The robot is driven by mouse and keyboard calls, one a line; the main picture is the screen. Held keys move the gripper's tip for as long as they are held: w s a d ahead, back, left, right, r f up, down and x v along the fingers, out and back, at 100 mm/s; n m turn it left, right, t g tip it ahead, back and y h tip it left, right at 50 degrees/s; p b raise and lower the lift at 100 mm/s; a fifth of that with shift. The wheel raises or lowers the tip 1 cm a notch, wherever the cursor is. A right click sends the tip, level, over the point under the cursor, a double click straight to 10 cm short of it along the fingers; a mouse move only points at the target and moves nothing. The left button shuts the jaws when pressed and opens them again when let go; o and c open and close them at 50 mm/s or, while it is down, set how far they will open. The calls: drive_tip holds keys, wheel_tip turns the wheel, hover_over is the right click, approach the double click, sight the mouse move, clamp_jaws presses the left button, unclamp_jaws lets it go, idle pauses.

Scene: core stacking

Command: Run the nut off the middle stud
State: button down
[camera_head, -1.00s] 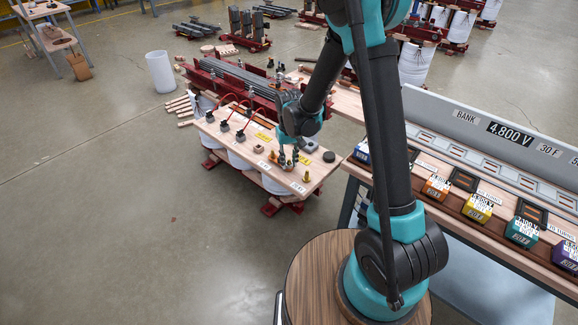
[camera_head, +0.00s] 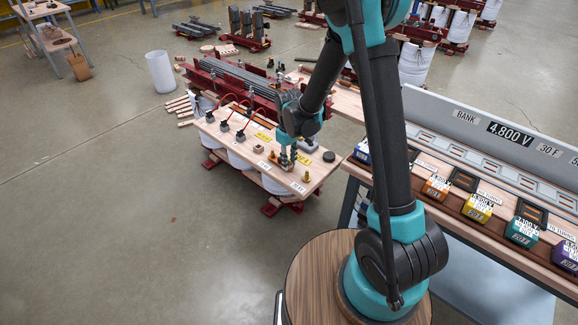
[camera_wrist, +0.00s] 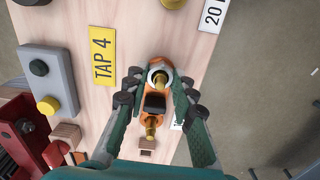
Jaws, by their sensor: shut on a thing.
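In the head view my gripper (camera_head: 287,158) points down at the middle stud near the front of the wooden board (camera_head: 232,142). In the wrist view its two green fingers (camera_wrist: 159,82) close from both sides around the middle stud (camera_wrist: 160,77), a brass post inside a pale ring on an orange base. The nut sits between the fingertips and is mostly hidden by them. A black block and a second brass-coloured post (camera_wrist: 151,121) show just below, between the fingers. Another brass stud (camera_head: 306,176) stands on the board to the right of my gripper in the head view.
A yellow "TAP 4" label (camera_wrist: 103,55) and a grey block with black and yellow buttons (camera_wrist: 46,80) lie left of the fingers. A dark round disc (camera_head: 329,156) lies on the board. The bench with coloured boxes (camera_head: 478,207) stands to the right.

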drive_tip(key=n, duration=0.3)
drive_tip(key=shift+n, duration=0.4)
drive_tip(key=n, duration=0.3)
drive_tip(key=shift+n, duration=0.8)
drive_tip(key=n, duration=0.4)
drive_tip(key=shift+n, duration=0.3)
drive_tip(key=n, duration=0.4)
drive_tip(key=shift+n, duration=0.3)
